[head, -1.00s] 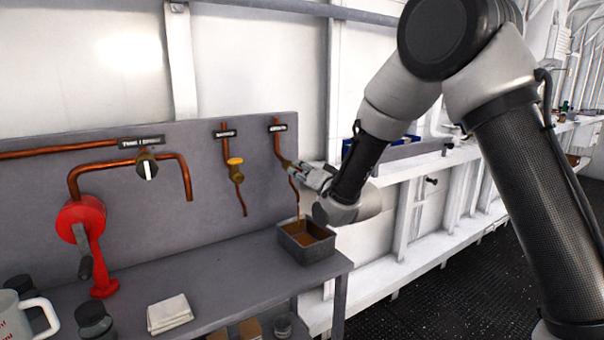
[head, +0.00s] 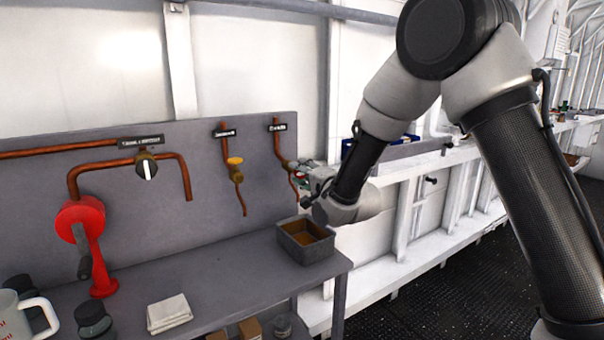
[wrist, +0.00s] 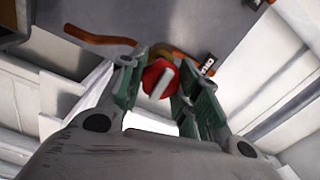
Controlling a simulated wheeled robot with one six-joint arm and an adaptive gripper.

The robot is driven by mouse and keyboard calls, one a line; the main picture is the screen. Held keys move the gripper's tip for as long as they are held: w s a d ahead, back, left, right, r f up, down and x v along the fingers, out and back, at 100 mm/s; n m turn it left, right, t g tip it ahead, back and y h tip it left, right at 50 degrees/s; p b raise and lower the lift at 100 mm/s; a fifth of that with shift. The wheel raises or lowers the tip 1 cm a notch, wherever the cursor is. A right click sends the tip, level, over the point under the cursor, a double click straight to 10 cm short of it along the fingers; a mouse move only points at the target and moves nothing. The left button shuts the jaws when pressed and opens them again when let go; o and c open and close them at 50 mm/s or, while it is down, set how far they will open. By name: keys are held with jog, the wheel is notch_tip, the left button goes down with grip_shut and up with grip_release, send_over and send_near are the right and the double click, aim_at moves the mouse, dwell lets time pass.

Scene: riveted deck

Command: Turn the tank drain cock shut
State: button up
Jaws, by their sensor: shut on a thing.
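The drain cock at the right end of the panel has a red round knob with a pale bar across it (wrist: 157,78). Its copper pipe (head: 278,148) comes down the grey panel, and its outlet ends above a grey tray (head: 284,241) holding brown liquid. No stream falls from the outlet. My gripper (head: 308,174) reaches in from the right and is shut on the knob. In the wrist view, the green-padded fingers of the gripper (wrist: 158,86) stand on either side of the knob. In the head view the gripper hides most of the cock.
A red hand pump (head: 98,262), a folded cloth (head: 169,313) and a mug (head: 22,315) stand on the bench. A white ledge runs off to the right.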

jog(key=shift+f, duration=0.1)
dwell(0.4)
jog(key=o, duration=1)
jog(key=shift+o, duration=0.2)
jog(key=v, duration=1.2)
